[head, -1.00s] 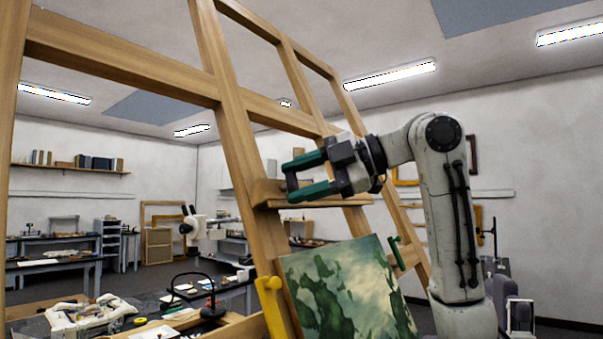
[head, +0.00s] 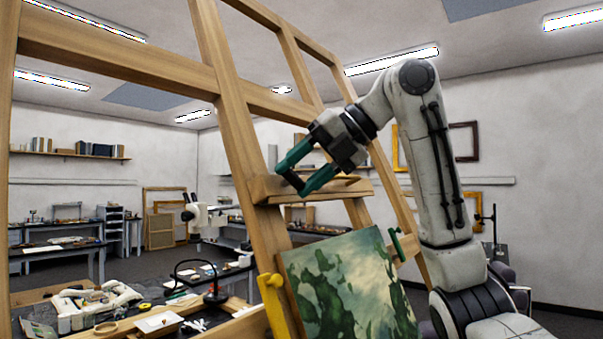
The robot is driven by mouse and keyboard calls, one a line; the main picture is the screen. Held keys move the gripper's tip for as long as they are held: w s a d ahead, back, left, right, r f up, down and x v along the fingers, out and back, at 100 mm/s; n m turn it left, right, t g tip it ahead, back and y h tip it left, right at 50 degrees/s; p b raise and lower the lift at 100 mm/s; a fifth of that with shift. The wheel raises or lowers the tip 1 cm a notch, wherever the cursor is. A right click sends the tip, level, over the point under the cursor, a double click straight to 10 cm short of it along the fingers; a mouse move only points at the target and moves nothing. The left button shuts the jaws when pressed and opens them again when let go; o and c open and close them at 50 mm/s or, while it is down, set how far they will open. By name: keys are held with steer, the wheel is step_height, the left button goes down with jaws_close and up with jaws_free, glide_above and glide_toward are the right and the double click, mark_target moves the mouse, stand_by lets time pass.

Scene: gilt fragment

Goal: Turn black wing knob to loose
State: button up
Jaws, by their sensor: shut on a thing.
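The black wing knob (head: 291,181) is a small dark shape at the left end of the wooden ledge (head: 318,191) on the tall wooden easel (head: 234,115). My gripper (head: 290,182) has green fingers that reach down and left to the knob from the upper right. The fingers lie on either side of the knob and are shut on it. The fingertips hide most of the knob, so its wing angle is hard to tell.
A green and cream painting (head: 345,285) leans on the easel below the ledge. A yellow clamp (head: 272,300) and a green clamp (head: 397,243) sit at its sides. A cluttered bench (head: 130,315) stands lower left.

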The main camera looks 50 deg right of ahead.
steer(key=n+h, duration=0.2)
steer(key=n, duration=0.1)
steer(key=shift+a+n+g, duration=0.1)
steer(key=shift+n+g, duration=0.2)
steer(key=shift+a+n+h, duration=0.1)
steer(key=shift+n+h, duration=1)
steer(key=shift+n, duration=0.6)
steer(key=o, duration=1.1)
steer(key=shift+c, duration=0.2)
steer(key=shift+r, duration=0.1)
steer(key=b+v, duration=0.1)
steer(key=v, duration=0.9)
steer(key=shift+r, duration=0.35)
